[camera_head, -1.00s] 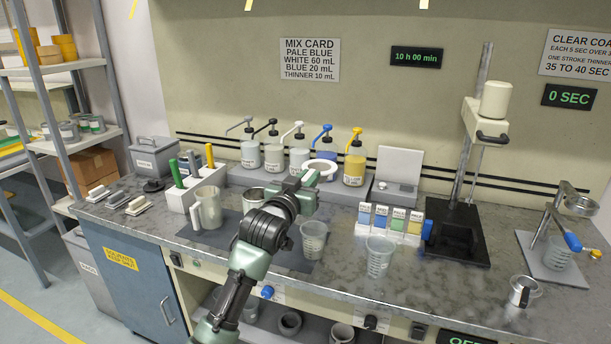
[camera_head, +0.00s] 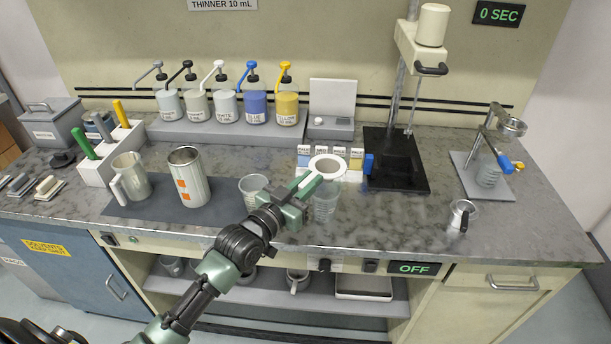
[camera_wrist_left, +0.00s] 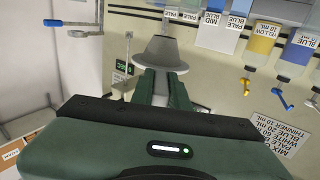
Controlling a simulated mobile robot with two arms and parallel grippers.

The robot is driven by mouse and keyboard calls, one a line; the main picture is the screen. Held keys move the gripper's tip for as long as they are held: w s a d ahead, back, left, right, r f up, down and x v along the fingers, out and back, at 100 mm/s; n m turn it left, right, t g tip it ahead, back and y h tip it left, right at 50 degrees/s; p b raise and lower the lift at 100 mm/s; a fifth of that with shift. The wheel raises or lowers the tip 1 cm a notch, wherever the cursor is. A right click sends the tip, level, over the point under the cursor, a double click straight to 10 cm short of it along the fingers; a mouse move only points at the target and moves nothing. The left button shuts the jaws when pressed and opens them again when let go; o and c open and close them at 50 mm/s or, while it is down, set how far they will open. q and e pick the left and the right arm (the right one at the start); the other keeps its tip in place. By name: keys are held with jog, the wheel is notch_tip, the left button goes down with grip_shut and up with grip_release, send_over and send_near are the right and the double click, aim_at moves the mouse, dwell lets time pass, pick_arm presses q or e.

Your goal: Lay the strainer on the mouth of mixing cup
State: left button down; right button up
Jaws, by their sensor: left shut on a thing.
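The strainer (camera_head: 328,161) is a pale ring with a wide opening. In the left wrist view it is a grey cone with a broad brim (camera_wrist_left: 160,53). My left gripper (camera_head: 309,184) is shut on its rim and holds it in the air. A clear graduated cup (camera_head: 325,204) stands on the counter just below the strainer in the head view, partly hidden by it. A second clear cup (camera_head: 253,186) stands left of my gripper. I cannot tell by looks which is the mixing cup. Whether the strainer touches a cup is unclear; it seems above. My right gripper is not in view.
A metal can (camera_head: 188,178) and a jug (camera_head: 131,178) stand left on a dark mat. Pump bottles (camera_head: 226,106) line the back. A black-based stand (camera_head: 396,165) and a small metal cup (camera_head: 462,216) are on the right. The counter between them is mostly clear.

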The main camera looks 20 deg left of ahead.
pick_arm(q)
jog(key=shift+a+p, duration=0.1)
jog(key=shift+p, duration=0.2)
notch_tip(320, 180, down, 5)
jog(key=b, duration=0.3)
jog(key=shift+b, duration=0.3)
dwell(0.3)
jog(key=shift+p, duration=0.45)
jog(key=shift+f, duration=0.4)
jog(key=shift+w, duration=0.1)
dwell(0.5)
